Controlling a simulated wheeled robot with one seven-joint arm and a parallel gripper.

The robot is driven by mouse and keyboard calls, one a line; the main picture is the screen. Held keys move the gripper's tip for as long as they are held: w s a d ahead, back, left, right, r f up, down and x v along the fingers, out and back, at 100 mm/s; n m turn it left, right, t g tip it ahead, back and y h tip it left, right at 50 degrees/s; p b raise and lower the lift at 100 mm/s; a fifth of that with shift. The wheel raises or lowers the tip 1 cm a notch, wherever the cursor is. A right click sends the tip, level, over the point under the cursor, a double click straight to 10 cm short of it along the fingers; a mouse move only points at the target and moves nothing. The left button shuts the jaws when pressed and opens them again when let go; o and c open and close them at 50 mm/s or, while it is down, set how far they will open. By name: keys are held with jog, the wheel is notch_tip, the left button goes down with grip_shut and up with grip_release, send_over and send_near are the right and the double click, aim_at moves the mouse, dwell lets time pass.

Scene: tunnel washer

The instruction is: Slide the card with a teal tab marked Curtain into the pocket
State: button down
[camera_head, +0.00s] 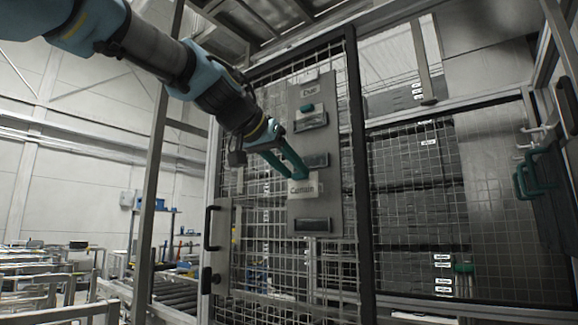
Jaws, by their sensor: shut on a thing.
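The white card marked Curtain (302,189) is in front of the grey panel on the mesh door. My gripper (297,174) is shut on its top edge, with its teal fingers reaching down from the upper left. The card's teal tab cannot be told apart from the fingers. A dark pocket (313,224) is on the panel just below the card. The card's lower edge looks a little above this pocket, and I cannot tell how far in front of the panel it is.
The grey panel (334,205) also carries a middle pocket (317,160) and a top pocket (311,121). Another pale card (310,88) with a teal piece (307,107) sits above the top pocket. A door handle (210,228) is at left. Teal-handled items (527,180) hang at right.

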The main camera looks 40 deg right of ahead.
aim_at(302, 195)
jog(key=shift+x, duration=2.25)
jog(key=shift+a+f+b, duration=0.1)
jog(key=shift+f+b, duration=1)
jog(key=shift+f, duration=0.6)
jog(key=shift+f+b, duration=0.1)
jog(key=shift+b, duration=0.4)
jog(key=shift+r, duration=0.2)
jog(key=shift+f+b, duration=0.15)
jog(key=shift+b, duration=0.15)
jog(key=shift+a+f+b, duration=0.1)
jog(key=shift+f+b, duration=0.25)
jog(key=shift+b, duration=0.25)
jog(key=shift+f+b, duration=0.4)
jog(key=shift+b, duration=0.1)
